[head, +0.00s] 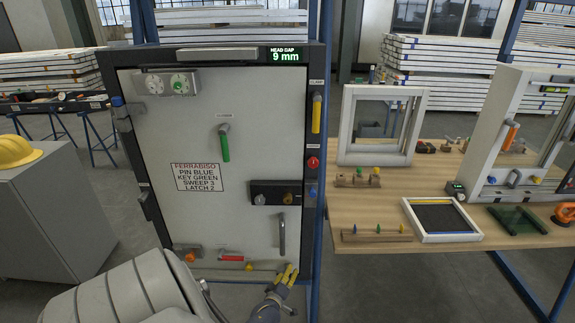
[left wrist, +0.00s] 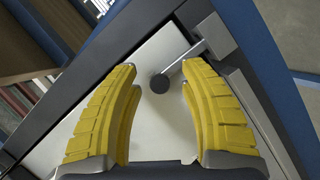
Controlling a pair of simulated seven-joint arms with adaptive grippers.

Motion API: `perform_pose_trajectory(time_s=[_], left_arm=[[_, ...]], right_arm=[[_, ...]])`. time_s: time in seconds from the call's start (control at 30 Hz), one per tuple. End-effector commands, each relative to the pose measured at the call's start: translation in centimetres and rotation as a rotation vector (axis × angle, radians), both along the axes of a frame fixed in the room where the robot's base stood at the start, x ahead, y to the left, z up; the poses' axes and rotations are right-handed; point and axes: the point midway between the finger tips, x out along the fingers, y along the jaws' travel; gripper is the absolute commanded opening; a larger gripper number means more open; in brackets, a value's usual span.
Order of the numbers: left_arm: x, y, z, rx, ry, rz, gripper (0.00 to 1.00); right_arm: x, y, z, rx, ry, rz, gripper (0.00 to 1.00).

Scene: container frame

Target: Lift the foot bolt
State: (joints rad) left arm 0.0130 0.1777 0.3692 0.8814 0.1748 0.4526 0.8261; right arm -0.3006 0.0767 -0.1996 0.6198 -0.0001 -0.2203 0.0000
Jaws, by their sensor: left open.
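The grey door panel (head: 255,100) stands in a dark frame. My left gripper (head: 289,270) is at its lower right corner, its two yellow fingers open. In the left wrist view the open fingers (left wrist: 160,80) are on either side of a dark round knob (left wrist: 160,84) at the end of a thin metal rod. The rod runs to a grey block (left wrist: 215,33) by the frame; this looks like the foot bolt. The knob appears beyond the fingertips, and I cannot tell any contact. In the head view my gripper and arm cover part of this corner. My right gripper is not in view.
A red handle (head: 231,258) and an orange knob (head: 190,256) sit along the door's bottom. A grey pull handle (head: 282,234) is just above my gripper. A wooden table (head: 440,245) with window frames stands to the right, and a grey cabinet (head: 45,215) to the left.

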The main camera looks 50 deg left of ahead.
Motion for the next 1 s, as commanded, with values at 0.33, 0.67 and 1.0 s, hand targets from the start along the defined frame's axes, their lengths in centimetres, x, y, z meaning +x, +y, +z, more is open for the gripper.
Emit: perform_pose_trajectory(time_s=[0.33, 0.67, 1.0], left_arm=[[0.04, 0.04, 0.00, 0.001, 0.000, 0.000, 0.39], [0.03, 0.03, -0.01, 0.001, 0.000, 0.000, 0.01], [0.03, -0.04, -0.06, 0.000, 0.002, -0.001, 0.00]], right_arm=[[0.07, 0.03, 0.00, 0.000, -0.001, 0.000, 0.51], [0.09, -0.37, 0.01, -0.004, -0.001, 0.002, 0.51], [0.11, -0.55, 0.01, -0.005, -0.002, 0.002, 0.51]])
